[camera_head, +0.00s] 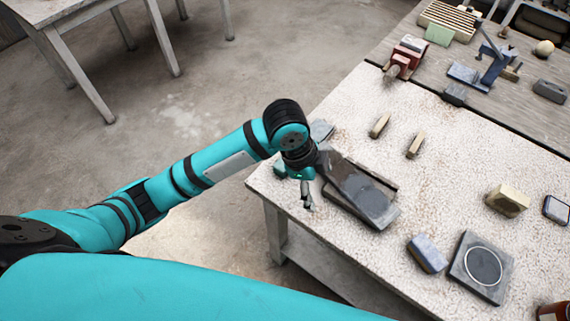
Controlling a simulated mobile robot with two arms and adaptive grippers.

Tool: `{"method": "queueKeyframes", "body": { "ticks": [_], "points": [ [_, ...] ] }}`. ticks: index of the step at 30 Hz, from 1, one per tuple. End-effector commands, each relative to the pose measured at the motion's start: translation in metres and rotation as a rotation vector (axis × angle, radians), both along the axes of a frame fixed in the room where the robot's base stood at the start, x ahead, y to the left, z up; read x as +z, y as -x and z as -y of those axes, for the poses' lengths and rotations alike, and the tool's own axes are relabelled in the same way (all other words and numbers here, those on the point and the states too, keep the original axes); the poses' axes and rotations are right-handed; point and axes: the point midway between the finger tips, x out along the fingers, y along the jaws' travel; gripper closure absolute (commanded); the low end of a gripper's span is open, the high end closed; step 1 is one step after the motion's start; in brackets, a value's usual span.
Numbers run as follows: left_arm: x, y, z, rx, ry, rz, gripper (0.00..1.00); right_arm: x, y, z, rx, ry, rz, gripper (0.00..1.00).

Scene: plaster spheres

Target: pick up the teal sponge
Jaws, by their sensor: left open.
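A small dark teal piece (280,170) shows at the left edge of the table, right beside my left wrist. It looks like the teal sponge, but it is partly hidden by the wrist and I cannot tell for sure. My left gripper (307,200) points down over the table's left corner, close to that piece and just left of a dark flat slab. It is open, and I see nothing held in it. Whether the fingers touch the piece is too small to tell. My right gripper is out of view.
The dark slab (362,192) lies just right of the gripper. Two small tan blocks (380,126) (416,144), a blue-grey block (427,254), a square plate with a ring (482,267) and a beige block (507,200) lie farther right.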

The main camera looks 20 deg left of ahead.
Motion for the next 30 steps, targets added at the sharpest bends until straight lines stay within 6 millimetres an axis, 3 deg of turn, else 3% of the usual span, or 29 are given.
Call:
{"method": "queueKeyframes", "body": {
  "ticks": [1,9,16,20,30],
  "points": [
    [0.010,-0.017,-0.010,-0.065,-0.054,0.013,0.15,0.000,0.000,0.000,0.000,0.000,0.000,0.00],
    [0.058,-0.070,-0.067,-0.298,-0.257,-0.025,0.15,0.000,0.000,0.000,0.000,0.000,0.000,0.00],
    [0.085,-0.088,-0.094,-0.347,-0.312,-0.053,0.15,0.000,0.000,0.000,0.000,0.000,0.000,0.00],
    [0.076,-0.088,-0.096,-0.350,-0.315,-0.061,0.15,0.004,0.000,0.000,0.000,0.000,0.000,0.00],
    [0.005,-0.088,-0.096,-0.347,-0.314,-0.059,0.15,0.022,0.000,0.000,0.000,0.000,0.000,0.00]
  ]
}}
